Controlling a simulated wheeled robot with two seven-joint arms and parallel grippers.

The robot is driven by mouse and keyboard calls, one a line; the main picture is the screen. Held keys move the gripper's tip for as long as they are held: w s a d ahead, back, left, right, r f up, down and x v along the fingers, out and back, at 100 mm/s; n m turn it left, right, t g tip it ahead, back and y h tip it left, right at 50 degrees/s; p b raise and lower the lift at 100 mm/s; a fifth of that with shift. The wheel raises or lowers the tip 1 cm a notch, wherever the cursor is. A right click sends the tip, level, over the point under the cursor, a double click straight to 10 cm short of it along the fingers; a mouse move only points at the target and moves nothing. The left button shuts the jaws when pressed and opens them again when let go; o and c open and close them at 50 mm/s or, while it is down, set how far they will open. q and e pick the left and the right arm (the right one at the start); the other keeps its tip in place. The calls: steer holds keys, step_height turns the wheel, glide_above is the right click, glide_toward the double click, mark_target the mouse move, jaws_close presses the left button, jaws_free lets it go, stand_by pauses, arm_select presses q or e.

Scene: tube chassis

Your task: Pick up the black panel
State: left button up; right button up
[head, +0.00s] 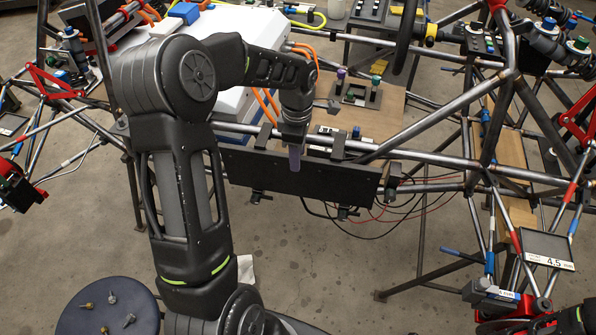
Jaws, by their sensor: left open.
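The black panel (340,184) is a long flat dark plate. It stands on edge along the near side of the tube chassis (425,122), with dark brackets at its top edge and small fittings below it. My left gripper (294,160) points down at the panel's upper part, left of its middle. It overlaps the panel in the head view; I cannot tell whether it touches. Nothing shows held in it. The fingers are small here and hide a little of the panel. My right gripper is not in view.
A white box (235,100) with orange cables sits behind my left arm. A wooden board (392,105) with small parts lies behind the panel. Red and black wires (400,205) hang at its right end. A dark blue round stool (107,308) holds several small metal pieces.

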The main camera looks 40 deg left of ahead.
arm_select(q)
steer(key=shift+c, duration=0.4)
jaws_close()
stand_by(1.1)
